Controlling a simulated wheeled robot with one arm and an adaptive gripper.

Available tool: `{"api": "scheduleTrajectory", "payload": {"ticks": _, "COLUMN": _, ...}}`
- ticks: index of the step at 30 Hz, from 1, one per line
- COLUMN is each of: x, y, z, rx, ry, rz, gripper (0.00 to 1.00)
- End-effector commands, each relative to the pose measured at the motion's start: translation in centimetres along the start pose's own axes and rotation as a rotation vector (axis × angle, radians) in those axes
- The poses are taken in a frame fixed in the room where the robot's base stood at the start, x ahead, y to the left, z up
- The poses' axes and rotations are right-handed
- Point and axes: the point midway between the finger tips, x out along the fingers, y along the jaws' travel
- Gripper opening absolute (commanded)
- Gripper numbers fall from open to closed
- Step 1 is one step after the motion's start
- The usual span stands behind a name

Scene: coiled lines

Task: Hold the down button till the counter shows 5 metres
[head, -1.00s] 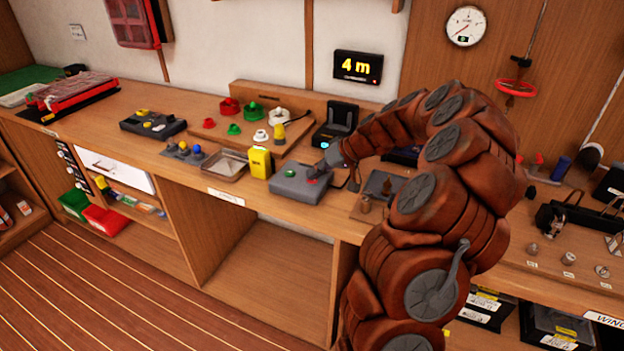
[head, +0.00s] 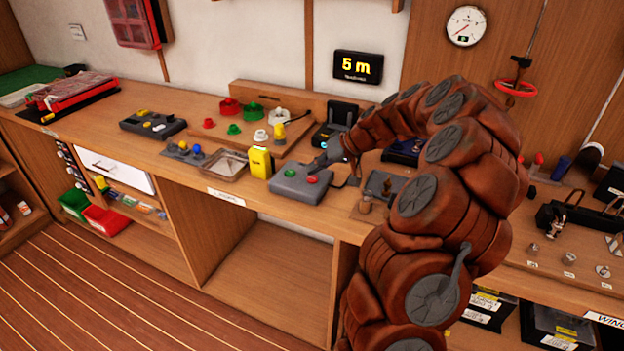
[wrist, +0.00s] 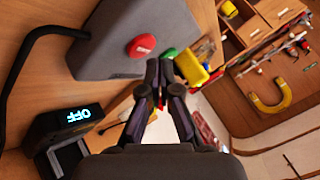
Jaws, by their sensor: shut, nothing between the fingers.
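The grey control box (head: 300,190) sits on the bench, with a green button (head: 290,173) and a red button (head: 312,180) on top. In the wrist view the red button (wrist: 141,46) carries a white label that I cannot read, and the green button (wrist: 169,53) is partly behind my fingers. My gripper (head: 322,162) is shut and empty. It is above the box's back edge, apart from the red button.
A yellow block (head: 261,162) stands left of the box, beside a metal tray (head: 226,164). A wooden board (head: 247,128) holds red, green and white pieces.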

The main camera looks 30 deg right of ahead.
Motion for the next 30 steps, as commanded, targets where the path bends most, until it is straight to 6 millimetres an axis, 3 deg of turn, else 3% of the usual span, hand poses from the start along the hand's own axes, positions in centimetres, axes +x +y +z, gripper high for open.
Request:
{"api": "scheduleTrajectory", "payload": {"ticks": 21, "x": -3.3, "y": -2.4, "z": -2.5, "rx": -0.001, "ry": 0.004, "rz": 0.001, "gripper": 0.00}}
{"api": "scheduleTrajectory", "payload": {"ticks": 30, "x": -3.5, "y": -2.5, "z": -2.6, "rx": 0.000, "ry": 0.001, "rz": 0.001, "gripper": 0.00}}
